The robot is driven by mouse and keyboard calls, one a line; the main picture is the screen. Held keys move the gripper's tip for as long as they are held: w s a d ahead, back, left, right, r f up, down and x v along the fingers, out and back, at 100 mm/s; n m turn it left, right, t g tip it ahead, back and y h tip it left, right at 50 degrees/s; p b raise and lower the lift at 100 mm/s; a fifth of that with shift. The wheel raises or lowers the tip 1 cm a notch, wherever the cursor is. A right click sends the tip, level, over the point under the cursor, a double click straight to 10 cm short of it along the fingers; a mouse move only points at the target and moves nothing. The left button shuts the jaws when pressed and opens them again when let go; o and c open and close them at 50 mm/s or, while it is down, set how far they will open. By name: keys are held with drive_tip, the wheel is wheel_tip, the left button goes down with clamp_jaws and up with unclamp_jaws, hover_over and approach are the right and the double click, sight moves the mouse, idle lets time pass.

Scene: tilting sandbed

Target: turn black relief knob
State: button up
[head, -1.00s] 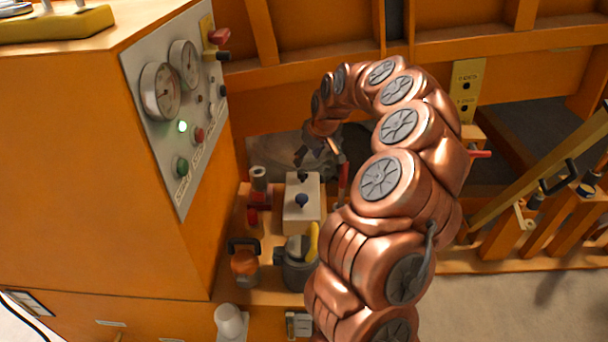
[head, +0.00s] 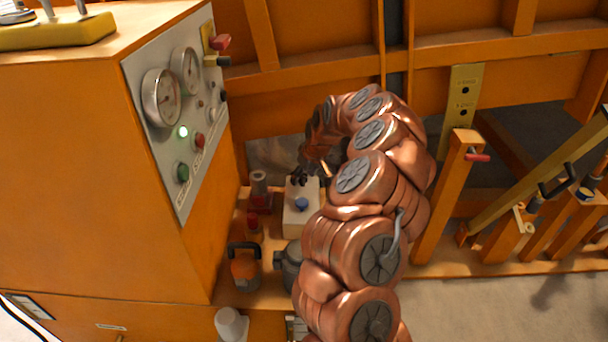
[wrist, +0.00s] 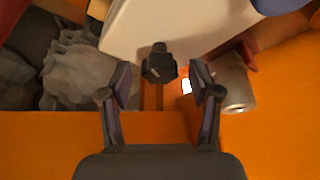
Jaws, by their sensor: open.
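The black knob (wrist: 158,66) stands out from the edge of a white block (wrist: 175,30) in the wrist view. My gripper (wrist: 160,86) is open, with one finger to the left of the knob and one to the right. The knob shows between and slightly beyond the fingertips, and I cannot tell whether either finger touches it. In the head view the white block (head: 298,222) stands on the orange ledge with a blue knob (head: 302,204) on it. My copper arm curls over from the right there, and the dark gripper is near the block's far end.
A gauge panel (head: 170,150) with a lit green lamp is on the orange cabinet at left. A red-handled valve (head: 253,218), an orange canister (head: 244,268) and a grey pump body (head: 291,268) crowd around the block. A grey pipe end (wrist: 235,84) lies right of my gripper.

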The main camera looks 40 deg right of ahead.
drive_tip(key=shift+c, duration=0.3)
drive_tip(key=c, duration=1.1)
drive_tip(key=shift+o, duration=0.2)
drive_tip(key=shift+f+m+b, duration=0.1)
drive_tip(key=shift+m+b, duration=0.3)
drive_tip(key=shift+s+f+m+h+b, duration=0.1)
drive_tip(key=shift+f+m+h+b, duration=0.1)
drive_tip(key=shift+m+h+b, duration=0.75)
drive_tip(key=m+h+b, duration=0.1)
drive_tip(key=m+b, duration=0.2)
drive_tip(key=b, duration=0.1)
drive_tip(key=m+g+b, duration=0.1)
drive_tip(key=m+b, duration=0.2)
drive_tip(key=shift+a+m+h+b, duration=0.1)
drive_tip(key=shift+m+h+b, duration=0.25)
drive_tip(key=shift+b, duration=0.05)
drive_tip(key=m+g+b, duration=0.1)
drive_tip(key=m, duration=0.1)
drive_tip(key=m+h+b, duration=0.1)
drive_tip(key=m+b, duration=0.1)
drive_tip(key=shift+w+r+m+g+b, duration=0.1)
drive_tip(key=shift+w+m+g+b, duration=0.1)
drive_tip(key=shift+m+g+b, duration=0.15)
drive_tip(key=shift+r+m+g+b, duration=0.15)
drive_tip(key=shift+m+g+b, duration=0.7)
drive_tip(key=shift+m, duration=1.1)
